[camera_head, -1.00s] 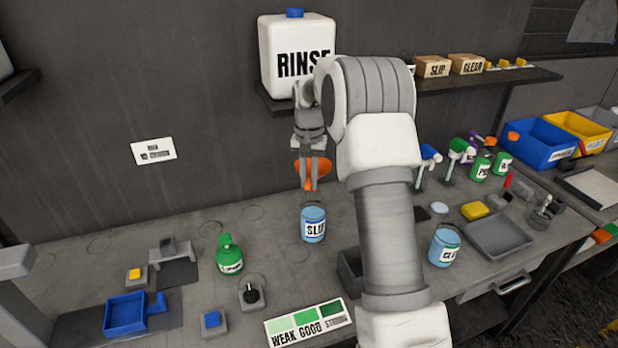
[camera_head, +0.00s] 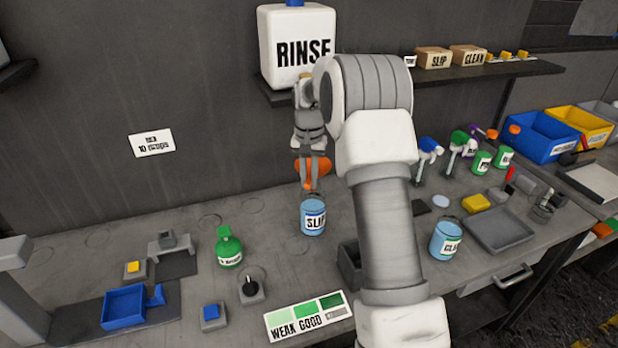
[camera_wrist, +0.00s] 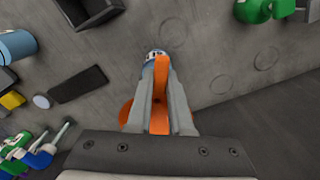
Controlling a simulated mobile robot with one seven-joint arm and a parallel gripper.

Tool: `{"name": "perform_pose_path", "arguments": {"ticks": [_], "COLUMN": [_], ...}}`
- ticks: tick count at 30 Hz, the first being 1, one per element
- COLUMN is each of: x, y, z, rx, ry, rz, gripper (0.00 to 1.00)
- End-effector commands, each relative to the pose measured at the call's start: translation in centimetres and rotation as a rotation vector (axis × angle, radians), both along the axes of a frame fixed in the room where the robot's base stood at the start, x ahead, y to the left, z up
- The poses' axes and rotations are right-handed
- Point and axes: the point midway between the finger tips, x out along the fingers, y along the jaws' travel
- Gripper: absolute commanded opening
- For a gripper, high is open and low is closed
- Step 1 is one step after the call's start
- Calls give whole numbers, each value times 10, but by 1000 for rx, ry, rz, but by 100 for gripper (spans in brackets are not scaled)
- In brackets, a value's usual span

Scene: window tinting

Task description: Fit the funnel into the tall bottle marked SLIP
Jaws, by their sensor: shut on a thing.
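The orange funnel (camera_head: 318,168) is held between the fingers of my gripper (camera_head: 309,184). It also shows in the wrist view (camera_wrist: 161,122), between the two fingers (camera_wrist: 160,100). The light blue SLIP bottle (camera_head: 313,218) stands upright on the bench just below the funnel in the head view. In the wrist view only a small part of the SLIP bottle (camera_wrist: 155,54) shows past the fingertips. The fingers hide part of the funnel. I cannot tell whether the funnel's spout touches the bottle's mouth.
A second light blue bottle (camera_head: 445,240) stands to the right, beside a grey tray (camera_head: 500,230). A green bottle (camera_head: 229,248) stands to the left. The white RINSE container (camera_head: 297,40) is on a shelf behind my gripper. A green-shade card (camera_head: 308,315) lies in front.

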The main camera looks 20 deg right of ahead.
Motion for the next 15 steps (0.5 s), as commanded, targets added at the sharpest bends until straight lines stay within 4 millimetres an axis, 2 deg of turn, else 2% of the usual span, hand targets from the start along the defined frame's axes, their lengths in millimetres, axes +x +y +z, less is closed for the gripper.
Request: {"name": "perform_pose_path", "arguments": {"ticks": [3, 4, 9, 10, 15], "x": [0, 0, 0, 0, 0], "y": [0, 0, 0, 0, 0], "z": [0, 0, 0, 0, 0], "rx": [0, 0, 0, 0, 0], "ry": [0, 0, 0, 0, 0], "rz": [0, 0, 0, 0, 0], "gripper": [0, 20, 51, 54, 54]}}
